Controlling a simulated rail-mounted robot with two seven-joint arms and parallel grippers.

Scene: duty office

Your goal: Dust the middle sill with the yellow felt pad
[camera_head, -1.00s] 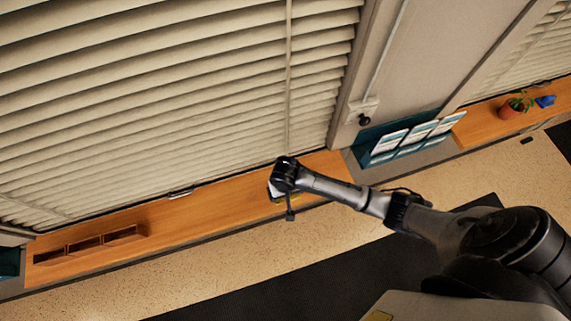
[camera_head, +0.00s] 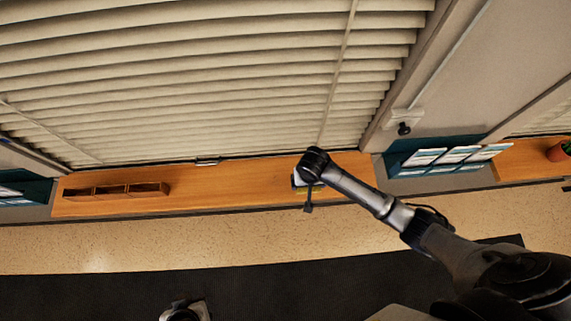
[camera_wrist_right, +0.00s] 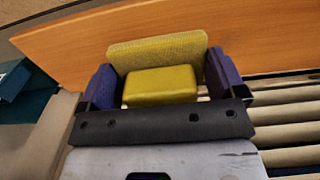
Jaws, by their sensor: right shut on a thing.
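The middle sill (camera_head: 235,181) is a long orange wooden ledge under the blinds; it also shows in the right wrist view (camera_wrist_right: 62,50). My right gripper (camera_wrist_right: 161,86) is shut on the yellow felt pad (camera_wrist_right: 165,49), holding its yellow block between two purple-blue fingers. The pad's flat plate faces the sill; I cannot tell whether it touches. In the head view my right arm reaches the right part of the sill, and its wrist mostly hides gripper and pad. My left gripper (camera_head: 185,312) shows only in part at the bottom edge; its fingers cannot be made out.
A row of brown wooden boxes (camera_head: 115,190) stands at the sill's left end. Teal racks with leaflets (camera_head: 445,156) flank the sill. Blinds (camera_head: 200,90) hang close behind it. A potted plant (camera_head: 560,151) stands on the right-hand sill. The sill between boxes and wrist is clear.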

